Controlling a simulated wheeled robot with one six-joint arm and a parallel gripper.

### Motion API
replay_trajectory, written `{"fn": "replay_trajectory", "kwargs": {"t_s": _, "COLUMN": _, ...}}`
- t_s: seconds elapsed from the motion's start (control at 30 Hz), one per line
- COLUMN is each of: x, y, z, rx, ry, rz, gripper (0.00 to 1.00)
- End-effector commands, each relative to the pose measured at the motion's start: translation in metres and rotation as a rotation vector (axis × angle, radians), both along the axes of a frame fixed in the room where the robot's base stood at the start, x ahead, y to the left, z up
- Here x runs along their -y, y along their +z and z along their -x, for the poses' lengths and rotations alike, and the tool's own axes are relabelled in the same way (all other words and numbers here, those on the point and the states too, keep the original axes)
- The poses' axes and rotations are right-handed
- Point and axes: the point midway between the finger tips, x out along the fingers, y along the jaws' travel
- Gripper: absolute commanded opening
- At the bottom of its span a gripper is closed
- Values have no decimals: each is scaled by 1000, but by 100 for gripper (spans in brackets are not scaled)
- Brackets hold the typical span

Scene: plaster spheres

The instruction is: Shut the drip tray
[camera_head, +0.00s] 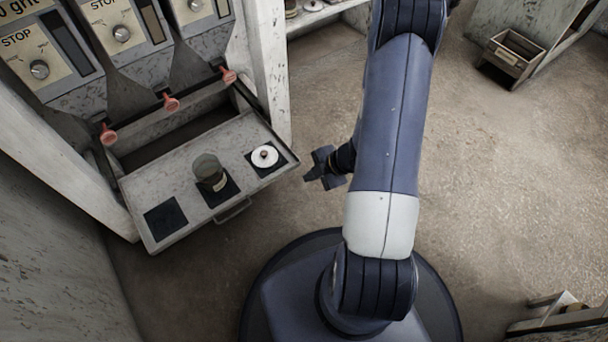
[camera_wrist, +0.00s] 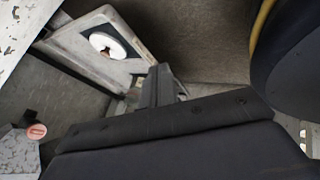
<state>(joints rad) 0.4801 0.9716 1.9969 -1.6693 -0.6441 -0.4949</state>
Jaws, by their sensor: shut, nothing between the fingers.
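The drip tray (camera_head: 183,224) is a pale grey, scuffed drawer, pulled out from the machine at the left in the head view. Its front has a bar handle (camera_head: 233,210). On it are three dark square pads: the left pad (camera_head: 165,219) is bare, the middle one bears a glass jar (camera_head: 209,171), the right one a white disc (camera_head: 265,156) with a small knob. The tray's corner and the disc also show in the wrist view (camera_wrist: 109,46). My gripper (camera_head: 312,174) is shut and empty, to the right of the tray's right end, apart from it in the head view.
Three red-tipped levers (camera_head: 171,103) hang above the tray opening, under panels with knobs (camera_head: 121,33). A pale post (camera_head: 268,75) stands behind the tray's right end. A small wooden box (camera_head: 513,55) lies at the back right. The floor between is clear.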

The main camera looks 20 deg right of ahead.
Motion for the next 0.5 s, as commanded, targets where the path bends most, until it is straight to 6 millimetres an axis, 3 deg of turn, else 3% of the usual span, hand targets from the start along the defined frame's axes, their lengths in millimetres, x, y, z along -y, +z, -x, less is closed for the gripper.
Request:
{"fn": "replay_trajectory", "kwargs": {"t_s": 0.2, "x": -20, "y": -37, "z": -13, "rx": 0, "ry": 4, "rz": 1, "gripper": 0}}
{"fn": "replay_trajectory", "kwargs": {"t_s": 0.5, "x": -45, "y": -75, "z": -34, "rx": 2, "ry": 1, "rz": 3, "gripper": 0}}
